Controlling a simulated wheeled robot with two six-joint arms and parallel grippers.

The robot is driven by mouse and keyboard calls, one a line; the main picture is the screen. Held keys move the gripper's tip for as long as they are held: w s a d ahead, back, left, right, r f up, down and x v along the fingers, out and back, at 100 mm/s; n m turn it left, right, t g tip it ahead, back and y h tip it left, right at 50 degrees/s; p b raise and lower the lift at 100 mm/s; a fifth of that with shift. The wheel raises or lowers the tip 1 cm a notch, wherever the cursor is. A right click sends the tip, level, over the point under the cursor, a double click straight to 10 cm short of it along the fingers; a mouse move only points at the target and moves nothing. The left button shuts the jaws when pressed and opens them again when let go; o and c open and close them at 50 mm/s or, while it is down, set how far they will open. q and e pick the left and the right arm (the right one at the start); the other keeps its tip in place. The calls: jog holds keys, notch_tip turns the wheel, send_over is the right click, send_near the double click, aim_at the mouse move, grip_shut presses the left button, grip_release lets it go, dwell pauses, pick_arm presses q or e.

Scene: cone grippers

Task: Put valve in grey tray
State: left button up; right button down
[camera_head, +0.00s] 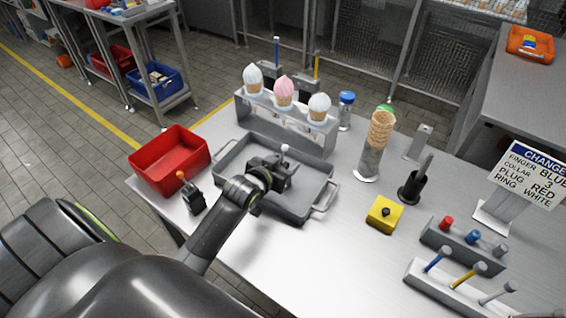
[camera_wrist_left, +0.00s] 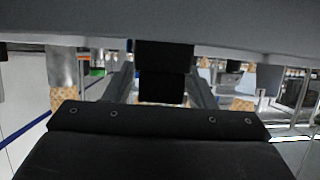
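A dark valve with a pale round knob on a short stem (camera_head: 284,151) is at my left gripper (camera_head: 272,174), over the grey tray (camera_head: 325,192). In the left wrist view a black block, which seems to be the valve's body (camera_wrist_left: 165,70), fills the gap between the fingertips, so the gripper looks shut on it. I cannot tell whether the valve touches the tray floor. A second dark valve-like part with an orange knob (camera_head: 190,193) stands on the table left of the tray. My right gripper is out of view.
A red bin (camera_head: 170,158) stands left of the tray. Behind it is a grey rack (camera_head: 285,122) with ice cream cones. To the right are a cone stack (camera_head: 381,130), a yellow block (camera_head: 384,213), a black upright post (camera_head: 415,182), peg holders and a sign (camera_head: 530,174). The front table is clear.

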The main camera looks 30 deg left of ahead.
pick_arm(q)
jog(key=shift+r, duration=0.15)
jog(key=v, duration=1.2)
jog(key=shift+r, duration=0.1)
dwell(0.5)
